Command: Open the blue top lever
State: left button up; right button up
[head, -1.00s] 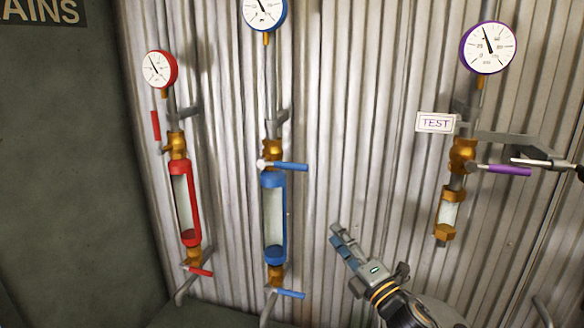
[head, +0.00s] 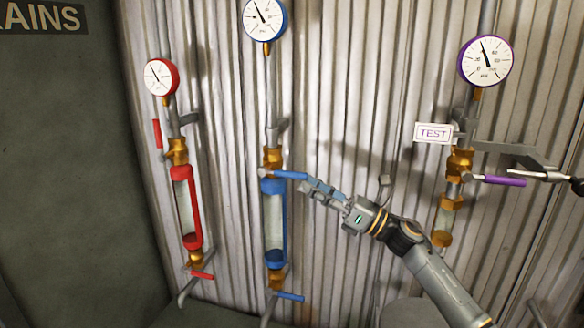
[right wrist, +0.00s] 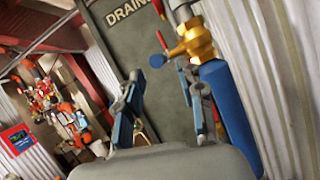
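The blue top lever (head: 290,175) sticks out to the right, roughly level, from the brass valve (head: 272,157) above the blue-framed sight glass (head: 274,222). My right gripper (head: 316,189) is just right of the lever's free end, its fingers pointing left towards it. In the right wrist view my right gripper (right wrist: 160,78) is open, with its two fingers apart and nothing gripped. There the blue lever (right wrist: 161,42) shows beyond the fingertips, left of the brass valve (right wrist: 198,45). Whether the fingers touch it I cannot tell.
A blue bottom lever (head: 290,296) sits below on the same pipe. The red-framed sight glass (head: 187,212) stands to the left. A purple lever (head: 504,180) and a TEST sign (head: 433,133) are on the right. The corrugated wall (head: 350,110) lies close behind.

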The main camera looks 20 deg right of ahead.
aim_at(292, 176)
jog(key=p+x, duration=0.1)
jog(key=x, duration=0.4)
jog(key=shift+w+a+r, duration=0.15)
jog(key=shift+w+a, duration=0.05)
jog(key=shift+a, duration=0.1)
grip_shut()
